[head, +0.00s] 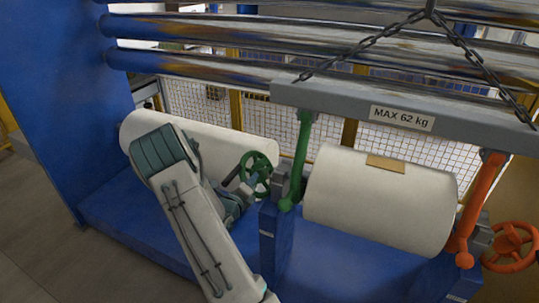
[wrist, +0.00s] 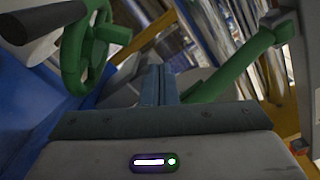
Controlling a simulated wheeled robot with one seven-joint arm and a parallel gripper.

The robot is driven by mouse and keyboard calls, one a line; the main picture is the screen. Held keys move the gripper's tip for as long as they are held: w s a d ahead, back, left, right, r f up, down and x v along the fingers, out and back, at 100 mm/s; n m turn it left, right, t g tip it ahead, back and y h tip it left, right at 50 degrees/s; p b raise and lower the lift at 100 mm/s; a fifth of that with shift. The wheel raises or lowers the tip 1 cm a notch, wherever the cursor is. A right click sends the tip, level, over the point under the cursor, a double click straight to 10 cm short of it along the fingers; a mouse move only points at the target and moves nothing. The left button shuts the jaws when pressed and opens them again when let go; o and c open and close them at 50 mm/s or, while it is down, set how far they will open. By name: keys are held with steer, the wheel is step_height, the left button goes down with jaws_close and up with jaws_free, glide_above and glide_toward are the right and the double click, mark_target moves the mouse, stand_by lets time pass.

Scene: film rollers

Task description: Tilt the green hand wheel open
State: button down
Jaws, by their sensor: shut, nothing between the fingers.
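The green hand wheel (head: 259,155) stands upright on the grey bracket at the near end of the left white roller. A dark handle (head: 231,177) sticks out from its left side. In the wrist view the wheel (wrist: 72,50) fills the upper left, with the dark handle (wrist: 42,28) in front of it. My gripper (head: 251,181) is shut and empty, reaching in at the wheel from the lower left. In the wrist view its closed fingers (wrist: 158,75) point to the right of the wheel rim, apart from it in the picture; contact is unclear.
A green bar (head: 301,155) hangs from the grey beam (head: 350,100) close right of the wheel. An orange bar (head: 482,205) and an orange wheel (head: 510,247) stand far right. White rollers (head: 380,200) lie on the blue frame (head: 340,265). Chains hang above the beam.

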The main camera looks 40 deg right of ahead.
steer(key=v, duration=0.8)
steer(key=shift+a+p, duration=0.25)
steer(key=shift+p, duration=0.2)
steer(key=shift+s, duration=0.1)
steer(key=s+a+r+m+g+y, duration=0.3)
steer(key=s+r+m+g, duration=0.3)
steer(key=m, duration=0.4)
steer(key=s+a+r+m+g+y, duration=0.2)
steer(key=s+r+m+g, duration=0.15)
steer(key=s+m, duration=0.55)
steer(key=s+a+r+m+t+y, duration=0.2)
steer(key=a+m+y, duration=0.3)
steer(key=a, duration=0.5)
steer(key=s+a+r+m+t+y+b, duration=0.1)
steer(key=s+a+r+m+t+y, duration=0.2)
steer(key=a+m, duration=0.7)
step_height(320, 180, up, 3)
steer(key=t+y, duration=0.1)
steer(key=y, duration=0.2)
steer(key=shift+f+y, duration=0.15)
steer(key=shift+y, duration=0.15)
steer(key=shift+s+t, duration=0.15)
steer(key=shift+t, duration=0.1)
